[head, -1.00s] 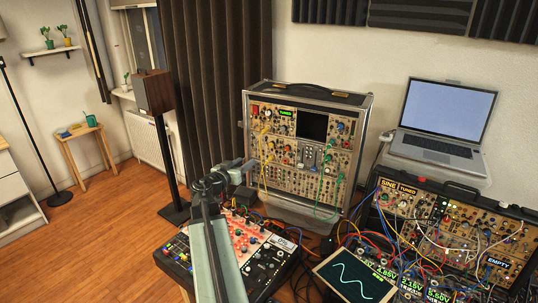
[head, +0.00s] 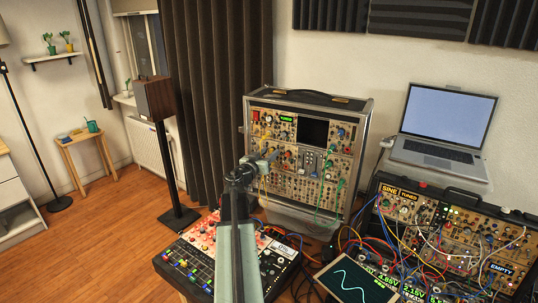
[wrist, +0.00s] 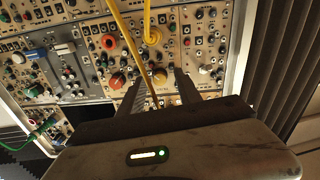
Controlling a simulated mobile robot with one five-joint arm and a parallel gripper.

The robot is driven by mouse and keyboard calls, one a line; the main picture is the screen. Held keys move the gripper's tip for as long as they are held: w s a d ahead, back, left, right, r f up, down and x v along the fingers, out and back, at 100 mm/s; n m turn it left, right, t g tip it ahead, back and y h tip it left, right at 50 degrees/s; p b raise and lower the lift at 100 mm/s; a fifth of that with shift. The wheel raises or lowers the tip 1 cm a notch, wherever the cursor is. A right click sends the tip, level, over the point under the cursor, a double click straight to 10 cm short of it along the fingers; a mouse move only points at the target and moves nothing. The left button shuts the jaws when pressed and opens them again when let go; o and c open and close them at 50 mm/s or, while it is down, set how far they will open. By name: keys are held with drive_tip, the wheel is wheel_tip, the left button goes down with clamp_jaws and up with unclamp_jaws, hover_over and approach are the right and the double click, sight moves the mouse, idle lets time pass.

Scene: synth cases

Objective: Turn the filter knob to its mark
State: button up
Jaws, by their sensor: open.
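A tall modular synth case (head: 357,150) stands at the back, its panel full of knobs and jacks. My gripper (head: 268,160) is in front of its left part. In the wrist view my gripper (wrist: 160,74) is open, fingers pointing at the panel. An orange-yellow knob (wrist: 160,76) shows between the fingertips; contact cannot be told. A red knob (wrist: 117,80) is left of the fingers and a pale knob (wrist: 205,69) is right. No label shows which is the filter knob, and its mark cannot be made out.
A yellow cable (wrist: 126,35) crosses the panel close to the fingers; another yellow cable (wrist: 148,20) plugs in above. A mixer-like box (head: 185,262) lies below my arm. A second synth case (head: 455,230) with many cables and a laptop (head: 440,120) are at right.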

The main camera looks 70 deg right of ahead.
clamp_jaws()
